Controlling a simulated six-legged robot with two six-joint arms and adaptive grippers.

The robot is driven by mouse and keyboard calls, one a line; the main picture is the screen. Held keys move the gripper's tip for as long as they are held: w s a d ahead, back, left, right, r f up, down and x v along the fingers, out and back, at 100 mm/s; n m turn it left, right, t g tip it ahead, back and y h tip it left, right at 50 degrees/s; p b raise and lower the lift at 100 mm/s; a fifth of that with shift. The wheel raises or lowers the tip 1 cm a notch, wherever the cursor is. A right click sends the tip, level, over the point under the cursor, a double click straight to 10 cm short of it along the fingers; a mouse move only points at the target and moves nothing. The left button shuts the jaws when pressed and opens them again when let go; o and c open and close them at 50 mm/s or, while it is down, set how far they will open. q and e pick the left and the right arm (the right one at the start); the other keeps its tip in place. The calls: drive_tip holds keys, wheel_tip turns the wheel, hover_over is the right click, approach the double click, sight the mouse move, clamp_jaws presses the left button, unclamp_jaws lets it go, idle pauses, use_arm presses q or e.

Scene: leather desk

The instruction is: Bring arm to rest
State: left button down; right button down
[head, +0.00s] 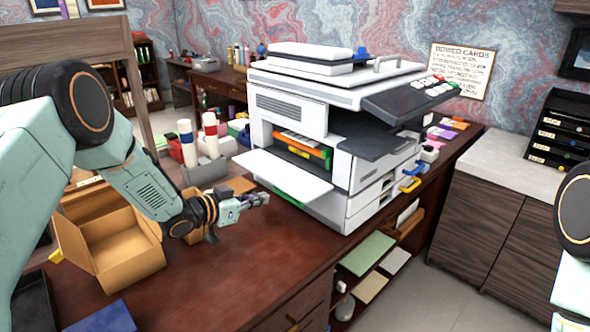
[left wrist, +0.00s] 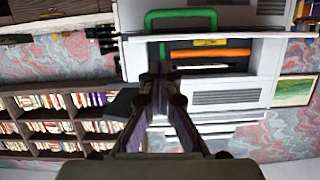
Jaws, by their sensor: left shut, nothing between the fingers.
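My left arm comes in from the left in the head view. Its gripper (head: 258,200) is held above the desk (head: 215,275), in front of the printer (head: 318,130). The gripper is shut and empty. In the left wrist view its fingers (left wrist: 158,80) are together, with the printer beyond them. The printer's white front flap (head: 283,178) is folded down, showing an orange part (head: 303,146) and a green part inside. The gripper is close to the flap; I cannot tell the exact gap. Part of my right arm shows at the right edge, but its gripper is out of view.
An open cardboard box (head: 110,245) stands under my left forearm. A blue item (head: 103,317) lies at the desk's front left. Paper rolls (head: 187,143) stand behind my wrist. The desk front between box and printer is clear. A cabinet (head: 505,200) stands at right.

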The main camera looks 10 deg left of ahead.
use_arm(q)
drive_tip(key=s+d+f+n+g+y, duration=0.2)
drive_tip(key=s+f+n+g, duration=0.1)
drive_tip(key=s+f, duration=0.8)
drive_tip(key=s+d+f+n+g+y, duration=0.25)
drive_tip(key=s+f, duration=0.55)
drive_tip(key=s, duration=0.4)
drive_tip(key=s+a+f+n+g+y, duration=0.15)
drive_tip(key=s+g, duration=0.25)
drive_tip(key=s, duration=0.9)
drive_tip(key=s+a+g+y, duration=0.1)
drive_tip(key=s+g+y, duration=0.15)
drive_tip(key=s, duration=1.05)
wheel_tip(320, 180, down, 10)
drive_tip(key=b, duration=0.9)
drive_tip(key=shift+w+d+h+b, duration=0.25)
drive_tip(key=shift+w+h+b, duration=0.1)
drive_tip(key=shift+w+b, duration=0.1)
drive_tip(key=shift+a, duration=0.1)
